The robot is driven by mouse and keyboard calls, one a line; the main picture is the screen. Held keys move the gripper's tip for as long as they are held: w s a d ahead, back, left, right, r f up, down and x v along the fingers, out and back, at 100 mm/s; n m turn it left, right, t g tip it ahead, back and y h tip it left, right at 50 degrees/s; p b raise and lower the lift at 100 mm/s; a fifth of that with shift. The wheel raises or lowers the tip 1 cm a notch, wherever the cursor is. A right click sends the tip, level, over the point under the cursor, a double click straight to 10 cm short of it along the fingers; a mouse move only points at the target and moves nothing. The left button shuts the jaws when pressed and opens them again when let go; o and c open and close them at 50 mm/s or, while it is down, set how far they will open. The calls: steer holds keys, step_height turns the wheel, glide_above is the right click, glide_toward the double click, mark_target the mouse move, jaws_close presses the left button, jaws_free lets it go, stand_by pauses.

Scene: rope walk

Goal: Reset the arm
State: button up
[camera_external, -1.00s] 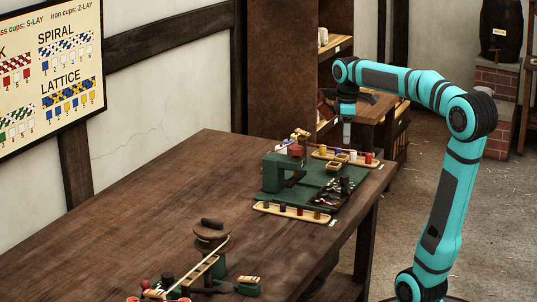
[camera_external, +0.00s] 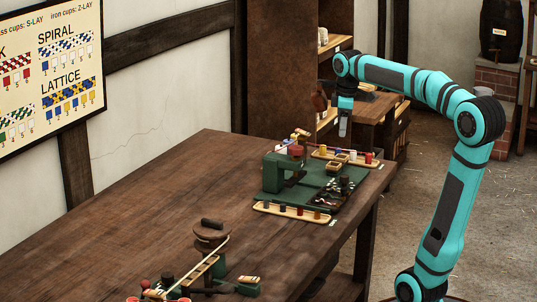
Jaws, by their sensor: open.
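My gripper (camera_external: 344,129) hangs from the end of the teal arm, pointing down. It is open, with nothing visible in it. It is above the far right part of the wooden table (camera_external: 140,235), higher than the green machine (camera_external: 276,170) and the tray of coloured spools behind it. It touches nothing that I can see. The fingertips are small in this view.
A front tray of spools (camera_external: 292,212) lies by the green machine. A wooden winding device (camera_external: 211,232) and small parts stand at the near end of the table. A shelf (camera_external: 275,75) stands behind. Open floor lies to the right.

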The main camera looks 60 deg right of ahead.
steer(key=a+r+m+t+h, duration=0.25)
steer(key=a+t, duration=0.55)
steer(key=a, duration=0.4)
steer(key=s+a+r+t+y, duration=0.1)
steer(key=s+a+r+t, duration=0.2)
steer(key=a+t, duration=0.1)
steer(key=s+a+r+m+t+y, duration=0.1)
steer(key=s+a+r+t+y, duration=0.1)
steer(key=a, duration=0.4)
steer(key=shift+s+a+r+t, duration=0.25)
steer(key=shift+s+r+t, duration=0.25)
steer(key=shift+t, duration=0.6)
